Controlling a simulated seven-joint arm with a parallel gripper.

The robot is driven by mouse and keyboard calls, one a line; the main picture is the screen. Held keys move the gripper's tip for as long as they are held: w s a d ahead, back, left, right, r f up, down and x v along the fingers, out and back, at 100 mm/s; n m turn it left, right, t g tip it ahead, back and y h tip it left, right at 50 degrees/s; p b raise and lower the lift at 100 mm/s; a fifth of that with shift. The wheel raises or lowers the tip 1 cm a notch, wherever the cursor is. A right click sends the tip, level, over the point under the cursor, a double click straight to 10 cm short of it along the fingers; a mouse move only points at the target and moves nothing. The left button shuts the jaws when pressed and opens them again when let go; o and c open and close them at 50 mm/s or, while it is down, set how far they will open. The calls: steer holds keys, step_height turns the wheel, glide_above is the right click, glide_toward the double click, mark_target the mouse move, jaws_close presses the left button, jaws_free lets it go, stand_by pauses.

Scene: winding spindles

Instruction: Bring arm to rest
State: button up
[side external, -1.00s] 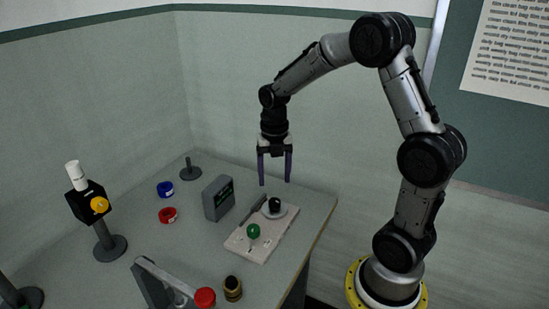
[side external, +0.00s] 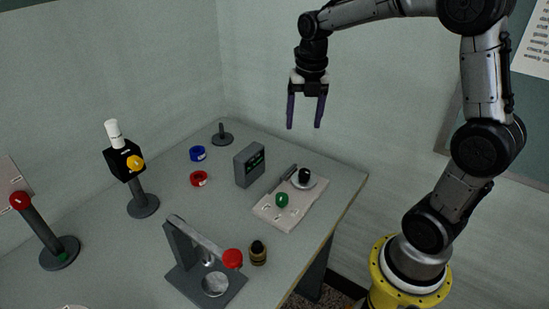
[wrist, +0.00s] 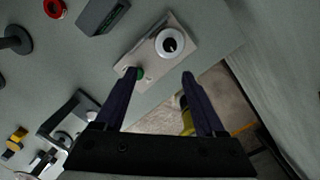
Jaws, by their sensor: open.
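My gripper (side external: 305,127) is open and empty, with its two dark purple fingers pointing down. In the side external view it hangs in the air, well above the far right part of the table (side external: 330,200). The plate (wrist: 180,35) also shows in the wrist view, partly behind the left finger.
A grey display box (side external: 250,165), red ring (side external: 199,179), blue ring (side external: 198,153) and short spindle (side external: 222,136) stand on the table. Nearer are a grey press-like stand (side external: 183,250) with a red knob, a brown bottle (side external: 258,253), and two taller posts. The air around my gripper is clear.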

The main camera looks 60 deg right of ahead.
steer(key=s+a+r+m+t, duration=0.3)
steer(key=s+a+r+m, duration=0.2)
steer(key=s+a+r, duration=0.3)
steer(key=s+a+f+m, duration=0.1)
steer(key=s+m, duration=0.4)
steer(key=m, duration=0.5)
steer(key=s+a+f+m+t, duration=0.1)
steer(key=s+f+m, duration=0.3)
steer(key=m, duration=0.7)
steer(key=shift+s+a+m+t, duration=0.3)
steer(key=shift+s+a, duration=0.1)
steer(key=shift+a, duration=0.05)
steer(key=shift+f, duration=0.1)
